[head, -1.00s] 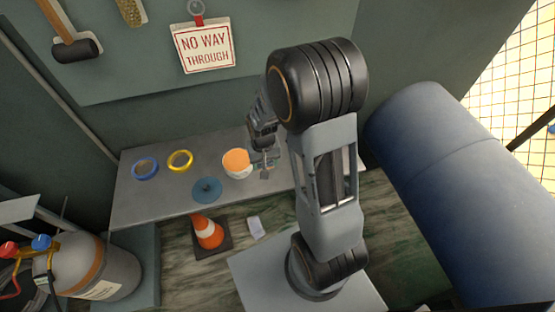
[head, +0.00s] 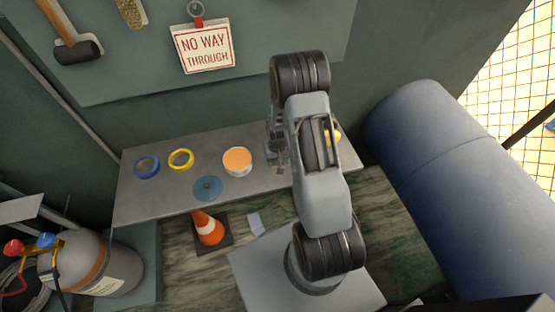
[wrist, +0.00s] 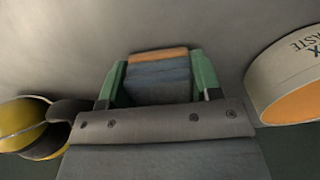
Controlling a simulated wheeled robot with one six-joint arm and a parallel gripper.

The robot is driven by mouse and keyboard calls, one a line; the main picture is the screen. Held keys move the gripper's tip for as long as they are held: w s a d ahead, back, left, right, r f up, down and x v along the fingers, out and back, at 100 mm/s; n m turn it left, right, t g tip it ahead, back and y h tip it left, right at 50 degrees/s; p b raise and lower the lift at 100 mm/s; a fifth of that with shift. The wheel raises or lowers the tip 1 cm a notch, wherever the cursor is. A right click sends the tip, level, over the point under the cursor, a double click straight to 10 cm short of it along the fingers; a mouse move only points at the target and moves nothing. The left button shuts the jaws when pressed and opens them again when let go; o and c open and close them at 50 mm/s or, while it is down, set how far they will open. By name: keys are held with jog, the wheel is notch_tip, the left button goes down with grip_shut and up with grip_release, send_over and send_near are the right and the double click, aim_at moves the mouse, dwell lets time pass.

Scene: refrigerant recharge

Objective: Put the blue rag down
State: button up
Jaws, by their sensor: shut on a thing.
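The blue rag (wrist: 160,85), folded and with an orange-brown edge, sits between the green fingers of my gripper (wrist: 161,78) in the wrist view. My gripper is shut on it. In the head view my gripper (head: 279,168) is over the right half of the grey bench (head: 140,208), right of the white tub with an orange top. My arm hides part of it, and the rag is not clear there. I cannot tell whether the rag touches the bench. A flat blue disc (head: 207,188) lies near the bench's front edge.
The tub (head: 238,162) also shows close on the right in the wrist view (wrist: 290,80), and a yellow-and-black object (wrist: 25,125) on the left. Blue (head: 147,167) and yellow (head: 181,160) rings lie on the bench's left. A traffic cone (head: 208,228) stands in front.

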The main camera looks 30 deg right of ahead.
jog(key=shift+f, duration=0.3)
jog(key=o, duration=1)
jog(key=shift+c, duration=0.2)
